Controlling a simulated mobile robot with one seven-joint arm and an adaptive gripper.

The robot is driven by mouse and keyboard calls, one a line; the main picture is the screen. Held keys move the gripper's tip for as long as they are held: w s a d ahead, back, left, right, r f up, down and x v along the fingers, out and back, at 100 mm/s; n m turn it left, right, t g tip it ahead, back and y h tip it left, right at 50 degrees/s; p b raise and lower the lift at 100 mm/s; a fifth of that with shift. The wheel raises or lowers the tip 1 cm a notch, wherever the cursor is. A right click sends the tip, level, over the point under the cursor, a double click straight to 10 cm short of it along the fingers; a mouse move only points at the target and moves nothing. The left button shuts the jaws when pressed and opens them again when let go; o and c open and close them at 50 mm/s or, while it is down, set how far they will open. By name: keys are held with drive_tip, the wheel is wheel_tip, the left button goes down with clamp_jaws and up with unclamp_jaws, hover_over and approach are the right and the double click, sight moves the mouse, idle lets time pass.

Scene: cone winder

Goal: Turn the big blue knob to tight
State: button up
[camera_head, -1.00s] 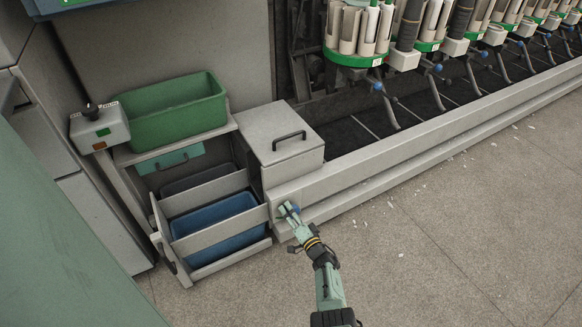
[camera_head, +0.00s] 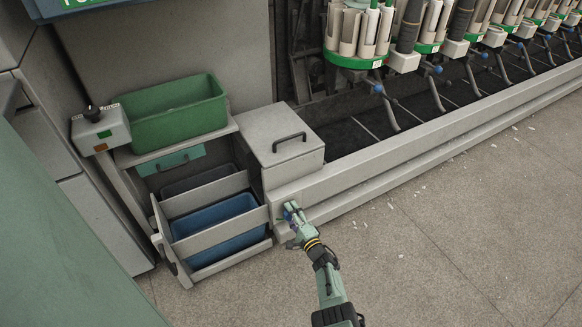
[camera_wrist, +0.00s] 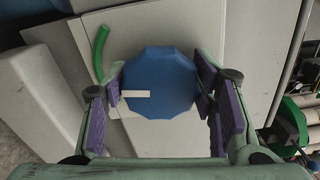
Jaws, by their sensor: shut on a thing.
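The big blue knob (camera_wrist: 160,78) fills the middle of the wrist view. It is many-sided, with a white pointer mark (camera_wrist: 136,94) on its face pointing to the left. A curved green mark (camera_wrist: 101,50) is on the panel up and left of the knob, apart from the pointer. My gripper (camera_wrist: 160,90) has its purple pads on both sides of the knob and is shut on it. In the head view my gripper (camera_head: 291,212) is at the low front panel of the machine, and only a bit of blue shows there.
An open drawer with a blue bin (camera_head: 215,222) is just left of my gripper. A grey lidded box (camera_head: 282,140) with a handle stands above the panel. A green bin (camera_head: 175,110) is farther back.

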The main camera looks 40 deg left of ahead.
idle(0.4)
drive_tip(key=o, duration=1.1)
drive_tip(key=shift+o, duration=0.2)
